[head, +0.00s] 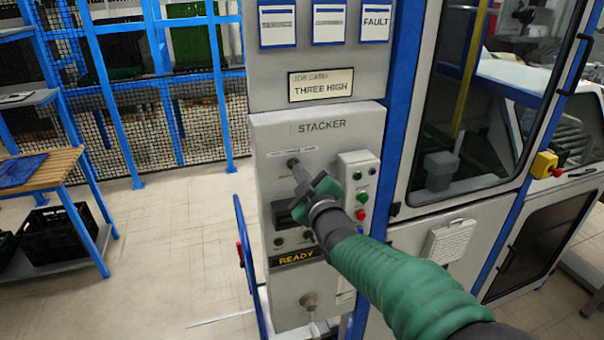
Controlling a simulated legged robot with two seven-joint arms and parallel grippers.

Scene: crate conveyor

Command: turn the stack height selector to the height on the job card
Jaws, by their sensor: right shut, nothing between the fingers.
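The job card (321,85) above the panel reads THREE HIGH. The grey STACKER panel (274,142) is mounted below it, with a lit READY display (296,257) low down. My right gripper (297,166) is shut, with its fingertips at the upper left part of the panel. The stack height selector cannot be made out clearly; the gripper and wrist cover the middle of the panel, so its setting cannot be read. I cannot tell whether the fingertips touch anything. My left gripper is not in view.
A side box with green and red buttons (361,196) sits just right of my gripper. A glazed machine door (480,110) stands to the right, with a yellow and red switch (545,165) beyond it. A wooden-topped bench (42,172) stands at left; the floor between is clear.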

